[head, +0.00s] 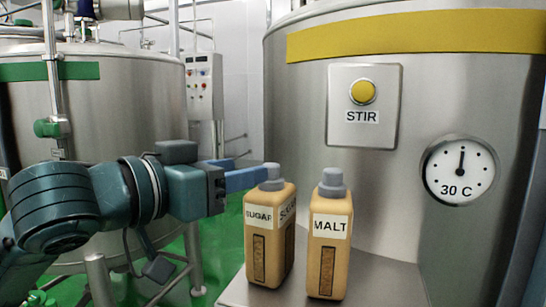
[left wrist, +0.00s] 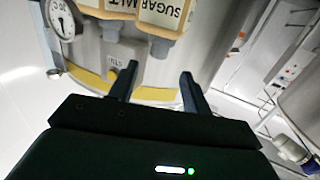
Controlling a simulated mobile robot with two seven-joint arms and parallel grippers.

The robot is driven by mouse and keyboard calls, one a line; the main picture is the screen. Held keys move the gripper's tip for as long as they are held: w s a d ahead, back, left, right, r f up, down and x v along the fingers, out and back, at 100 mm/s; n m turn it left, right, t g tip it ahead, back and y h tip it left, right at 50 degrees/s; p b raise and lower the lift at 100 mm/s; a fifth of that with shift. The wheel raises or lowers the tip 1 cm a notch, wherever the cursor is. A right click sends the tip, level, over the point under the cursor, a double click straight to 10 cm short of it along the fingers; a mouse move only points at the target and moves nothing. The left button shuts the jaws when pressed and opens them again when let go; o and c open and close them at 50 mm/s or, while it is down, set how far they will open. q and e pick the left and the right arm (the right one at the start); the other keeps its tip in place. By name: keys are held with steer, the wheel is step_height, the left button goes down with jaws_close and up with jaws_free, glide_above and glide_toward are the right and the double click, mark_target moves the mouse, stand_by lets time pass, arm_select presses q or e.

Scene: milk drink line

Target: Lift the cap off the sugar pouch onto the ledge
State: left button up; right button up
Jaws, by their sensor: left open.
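The sugar pouch (head: 270,235) is tan with a SUGAR label and stands upright on the steel ledge (head: 385,280). Its grey cap (head: 272,178) sits on top. My left gripper (head: 258,169) comes in from the left at cap height, its blue fingertips right by the cap. The left wrist view shows the pouch upside down (left wrist: 167,14). There my left gripper (left wrist: 160,70) is open, with the cap (left wrist: 160,47) just beyond the gap between its fingers. I cannot tell if a finger touches it. My right gripper is not in view.
A malt pouch (head: 330,245) with a grey cap (head: 332,183) stands close to the right of the sugar pouch. Behind is a steel tank (head: 300,120) with a yellow STIR button (head: 362,92) and a 30 C dial (head: 460,170). The ledge is bare at the right.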

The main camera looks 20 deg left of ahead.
mark_target(270, 164)
arm_select(q)
steer(key=p+x, duration=0.1)
steer(key=p, duration=0.3)
steer(key=p+x, duration=0.2)
steer(key=p, duration=0.1)
steer(key=shift+w+d+r+p, duration=0.2)
steer(key=shift+w+r+p, duration=0.05)
steer(key=shift+r+p, duration=0.1)
steer(key=x, duration=0.3)
steer(key=shift+w+d+f, duration=0.25)
steer(key=shift+w+f, duration=0.05)
steer(key=shift+f, duration=0.05)
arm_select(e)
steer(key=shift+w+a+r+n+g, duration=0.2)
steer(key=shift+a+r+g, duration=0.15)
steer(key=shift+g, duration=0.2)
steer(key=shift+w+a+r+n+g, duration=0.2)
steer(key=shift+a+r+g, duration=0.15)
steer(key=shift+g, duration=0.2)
arm_select(q)
steer(key=shift+c, duration=0.2)
steer(key=c, duration=0.6)
jaws_close()
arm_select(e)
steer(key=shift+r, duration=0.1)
